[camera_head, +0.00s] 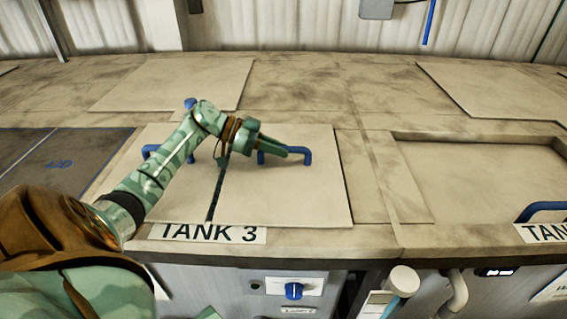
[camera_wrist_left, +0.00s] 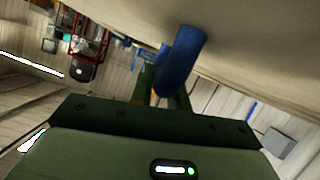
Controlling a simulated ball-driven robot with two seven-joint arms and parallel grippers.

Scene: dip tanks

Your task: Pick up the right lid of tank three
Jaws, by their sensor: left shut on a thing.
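The right lid of tank three (camera_head: 285,198) is a pale, stained flat panel behind the "TANK 3" label (camera_head: 208,233). It appears to lie flat, with a narrow dark gap along its left edge. My left gripper (camera_head: 288,152) is at the lid's blue handle (camera_head: 306,156), fingers shut on it. In the left wrist view the blue handle (camera_wrist_left: 181,62) stands between the fingers, with the pale lid surface (camera_wrist_left: 260,50) above right. The left lid (camera_head: 150,190) lies beside it, its blue handle (camera_head: 151,151) partly behind my arm. My right gripper is out of view.
A dark grey covered area (camera_head: 60,160) lies to the left. A recessed tank (camera_head: 490,160) with a blue handle (camera_head: 540,208) is at the right. Flat panels (camera_head: 180,82) lie at the back. A blue knob (camera_head: 294,291) is on the front below the tank.

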